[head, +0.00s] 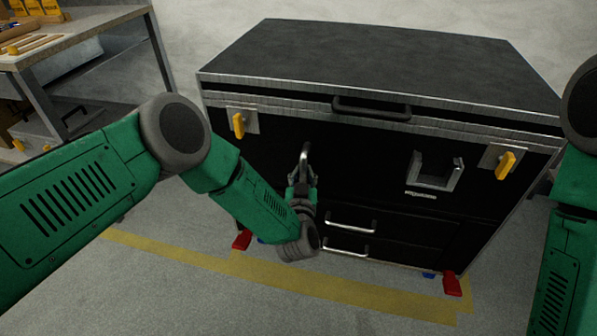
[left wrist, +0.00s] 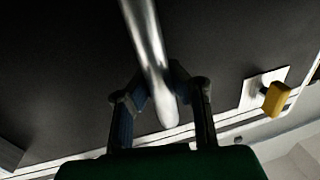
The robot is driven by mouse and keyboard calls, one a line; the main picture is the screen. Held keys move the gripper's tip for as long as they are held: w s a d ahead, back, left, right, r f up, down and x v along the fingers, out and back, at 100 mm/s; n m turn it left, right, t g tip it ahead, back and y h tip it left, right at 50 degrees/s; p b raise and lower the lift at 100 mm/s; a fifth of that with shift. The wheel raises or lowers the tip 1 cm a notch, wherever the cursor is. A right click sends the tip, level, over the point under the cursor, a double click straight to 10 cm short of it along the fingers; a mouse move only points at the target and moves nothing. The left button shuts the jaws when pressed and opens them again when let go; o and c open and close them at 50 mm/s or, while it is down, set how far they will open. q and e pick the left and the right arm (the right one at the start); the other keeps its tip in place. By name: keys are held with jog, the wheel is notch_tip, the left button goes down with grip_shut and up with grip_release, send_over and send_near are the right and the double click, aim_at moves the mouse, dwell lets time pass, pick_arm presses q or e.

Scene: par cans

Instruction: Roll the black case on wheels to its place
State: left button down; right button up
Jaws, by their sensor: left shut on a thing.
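The black case (head: 370,60) with metal edges stands upright on the floor in the head view. Its front faces me, with drawers, yellow latches and red and blue parts at its lower corners. My left gripper (head: 302,178) is at the left-middle of the front, shut on an upright metal handle (head: 305,153). In the left wrist view the handle (left wrist: 147,45) runs between the fingers of the gripper (left wrist: 160,92). The wheels are hard to make out. My right arm shows at the right edge, but its gripper is out of view.
Yellow tape (head: 330,290) marks the floor in front of the case and by its lower corners. A workbench (head: 75,35) with yellow boxes stands at the left. A grey wall is behind the case. The grey floor in front is clear.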

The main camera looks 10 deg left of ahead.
pick_arm(q)
jog(key=shift+s+a+f, duration=0.25)
jog(key=shift+a+f, duration=0.2)
jog(key=shift+f, duration=0.05)
pick_arm(e)
jog(key=shift+a+r, duration=0.15)
jog(key=shift+a, duration=0.25)
pick_arm(q)
jog(key=shift+s+d, duration=0.1)
jog(key=shift+d, duration=0.2)
pick_arm(e)
jog(key=shift+d, duration=0.1)
pick_arm(q)
jog(key=c, duration=1.4)
grip_release()
jog(key=shift+d, duration=0.2)
jog(key=shift+r, duration=0.2)
jog(key=s, duration=0.4)
jog(key=s+d, duration=0.1)
jog(key=s, duration=0.6)
jog(key=shift+s+d, duration=0.25)
jog(key=shift+s, duration=0.05)
pick_arm(e)
jog(key=shift+d, duration=0.1)
